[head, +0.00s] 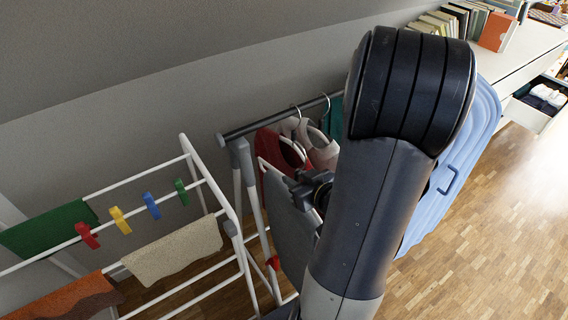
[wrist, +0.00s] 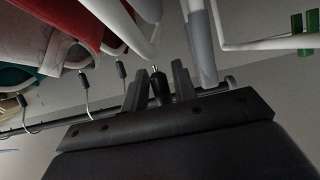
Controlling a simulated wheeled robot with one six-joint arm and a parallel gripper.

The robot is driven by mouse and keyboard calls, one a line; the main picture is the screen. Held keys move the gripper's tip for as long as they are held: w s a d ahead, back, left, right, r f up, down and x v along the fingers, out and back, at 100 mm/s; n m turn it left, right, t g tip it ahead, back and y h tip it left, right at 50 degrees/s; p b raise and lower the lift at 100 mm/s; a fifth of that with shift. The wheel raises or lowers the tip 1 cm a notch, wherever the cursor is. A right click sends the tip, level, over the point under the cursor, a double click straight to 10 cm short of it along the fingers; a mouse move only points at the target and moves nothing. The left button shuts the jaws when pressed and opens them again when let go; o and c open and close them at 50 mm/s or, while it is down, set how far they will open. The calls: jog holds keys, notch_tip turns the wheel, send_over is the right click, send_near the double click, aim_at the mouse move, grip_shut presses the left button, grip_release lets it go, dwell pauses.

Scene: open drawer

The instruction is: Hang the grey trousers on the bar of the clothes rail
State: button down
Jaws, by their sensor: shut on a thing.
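The grey trousers (head: 292,232) hang below a pale hanger (head: 277,171) in the head view, in front of the other garments and partly behind my arm. My gripper (head: 315,186) is at the hanger's top. In the wrist view my gripper (wrist: 155,88) is shut on the black collar (wrist: 158,90) of the hanger, with a metal tip showing between the fingers. The dark bar (wrist: 60,125) of the clothes rail passes behind the fingers there. In the head view the bar (head: 258,124) runs along the wall. I cannot tell whether the held hook touches the bar.
Red (head: 272,150), grey-pink (head: 322,148) and teal (head: 334,120) garments hang on the rail. A white drying rack (head: 190,166) with cloths and pegs stands close at left. A blue ironing board (head: 440,190) is right of my arm. Bare wooden floor (head: 480,250) lies at right.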

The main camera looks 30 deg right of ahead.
jog(key=w+f+b, duration=0.2)
jog(key=w+b, duration=0.2)
jog(key=w, duration=1.2)
jog(key=shift+w+a+f, duration=0.15)
jog(key=shift+a+f, duration=0.05)
jog(key=shift+a, duration=0.05)
dwell(1.0)
jog(key=c, duration=1.1)
grip_release()
jog(key=shift+o, duration=0.2)
jog(key=shift+f, duration=0.15)
jog(key=p+v, duration=0.1)
jog(key=v, duration=0.9)
jog(key=shift+p, duration=0.35)
jog(key=shift+s, duration=0.45)
